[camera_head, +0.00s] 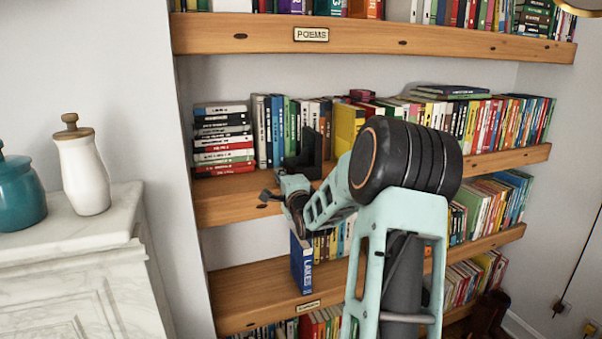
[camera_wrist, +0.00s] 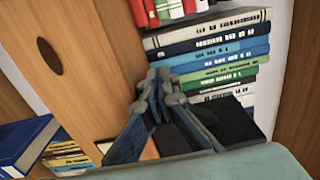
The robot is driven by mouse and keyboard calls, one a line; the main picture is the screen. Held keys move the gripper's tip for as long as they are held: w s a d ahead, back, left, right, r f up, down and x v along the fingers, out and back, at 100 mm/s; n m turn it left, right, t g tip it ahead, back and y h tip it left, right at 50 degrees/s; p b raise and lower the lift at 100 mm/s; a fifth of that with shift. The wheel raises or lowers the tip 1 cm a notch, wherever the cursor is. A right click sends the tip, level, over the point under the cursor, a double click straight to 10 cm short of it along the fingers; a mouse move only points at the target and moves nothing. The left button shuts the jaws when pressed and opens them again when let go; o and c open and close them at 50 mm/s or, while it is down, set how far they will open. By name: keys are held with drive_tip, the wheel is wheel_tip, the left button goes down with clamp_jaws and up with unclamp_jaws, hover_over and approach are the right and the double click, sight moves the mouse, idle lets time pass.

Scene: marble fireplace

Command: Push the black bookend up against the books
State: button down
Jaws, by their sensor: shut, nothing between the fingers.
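The black bookend (camera_head: 313,150) stands on the middle shelf, in front of the right part of a row of upright books (camera_head: 268,132). In the wrist view the dark bookend (camera_wrist: 236,124) is below and beside the book spines (camera_wrist: 215,58); I cannot tell whether it touches them. My gripper (camera_head: 284,176) is over the front of that shelf, beside the bookend in the head view. In the wrist view its fingers (camera_wrist: 160,76) are together and empty, just left of the bookend. Contact between fingers and bookend is unclear. My wrist hides part of the shelf.
A flat stack of books (camera_head: 223,140) lies left of the row. More books, including a yellow one (camera_head: 347,126), stand to the right. A blue book (camera_head: 301,264) protrudes on the shelf below. The upper shelf (camera_head: 270,35) runs overhead. Bare wood (camera_head: 230,205) shows along the middle shelf's front.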

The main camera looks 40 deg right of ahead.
sight(328, 176)
drive_tip(key=shift+s+d+r+p, duration=0.1)
drive_tip(key=shift+s+d+p, duration=0.6)
drive_tip(key=shift+d, duration=1.45)
drive_tip(key=shift+s+d+f+p, duration=0.1)
drive_tip(key=shift+s+d+p, duration=0.55)
drive_tip(key=shift+d, duration=1.45)
drive_tip(key=shift+s+d+r+p, duration=0.1)
drive_tip(key=shift+s+d+p, duration=0.25)
drive_tip(key=shift+d+p, duration=1.25)
drive_tip(key=shift+s+d, duration=0.15)
drive_tip(key=shift+d, duration=0.55)
drive_tip(key=shift+s+d, duration=0.1)
drive_tip(key=shift+d, duration=0.75)
